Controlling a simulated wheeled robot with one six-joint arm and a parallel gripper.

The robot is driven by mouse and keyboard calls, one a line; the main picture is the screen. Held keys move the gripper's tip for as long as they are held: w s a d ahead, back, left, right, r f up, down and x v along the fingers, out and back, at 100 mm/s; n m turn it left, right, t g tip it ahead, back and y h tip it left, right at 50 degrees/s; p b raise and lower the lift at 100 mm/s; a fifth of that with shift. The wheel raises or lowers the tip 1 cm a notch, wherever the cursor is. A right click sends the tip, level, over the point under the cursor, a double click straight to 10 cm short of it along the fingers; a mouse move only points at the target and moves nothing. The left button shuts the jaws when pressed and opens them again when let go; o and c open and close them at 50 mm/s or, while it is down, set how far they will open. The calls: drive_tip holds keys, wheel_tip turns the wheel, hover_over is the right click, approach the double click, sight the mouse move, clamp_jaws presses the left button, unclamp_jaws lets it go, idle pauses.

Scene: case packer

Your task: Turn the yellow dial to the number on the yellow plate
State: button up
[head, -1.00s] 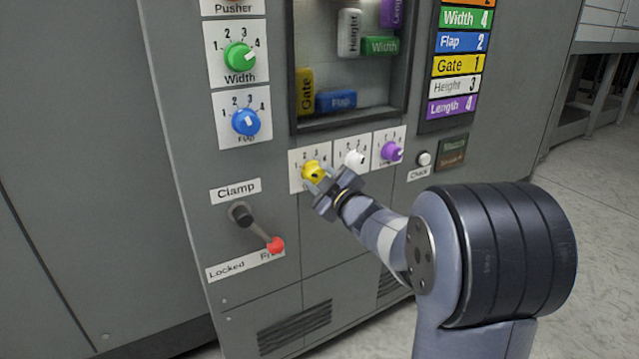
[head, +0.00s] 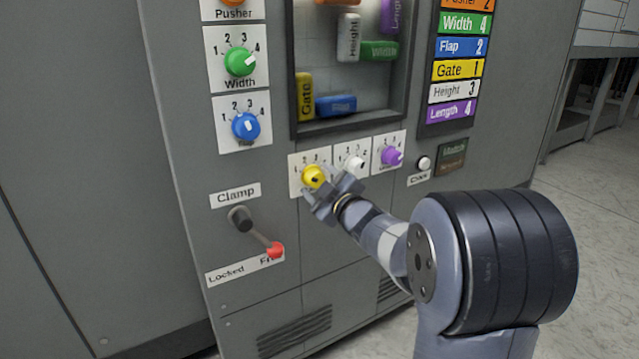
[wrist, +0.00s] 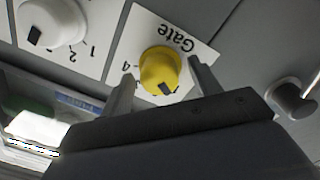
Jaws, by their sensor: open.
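The yellow dial (head: 313,177), labelled Gate, is on a white card on the grey machine front. The yellow plate (head: 458,69) on the right reads Gate 1. My gripper (head: 320,187) is open just in front of the yellow dial. In the wrist view, the card is upside down and the yellow dial (wrist: 160,68) lies between the two fingers (wrist: 159,72), with gaps visible. Its dark pointer mark faces down and slightly right there.
The white dial (head: 352,163) and purple dial (head: 391,156) are close on the right. The clamp lever (head: 258,235) with a red end is at lower left. The Check button (head: 424,164) is further right. The panel below the dials is clear.

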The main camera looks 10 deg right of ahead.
drive_tip(key=p+v, duration=0.1)
drive_tip(key=v, duration=0.9)
drive_tip(key=shift+s+p, duration=0.4)
drive_tip(key=b+x, duration=0.1)
drive_tip(key=x, duration=0.9)
drive_tip(key=shift+w+d+b, duration=0.1)
drive_tip(key=shift+w+b, duration=0.1)
drive_tip(key=shift+b, duration=0.2)
drive_tip(key=shift+w, duration=0.25)
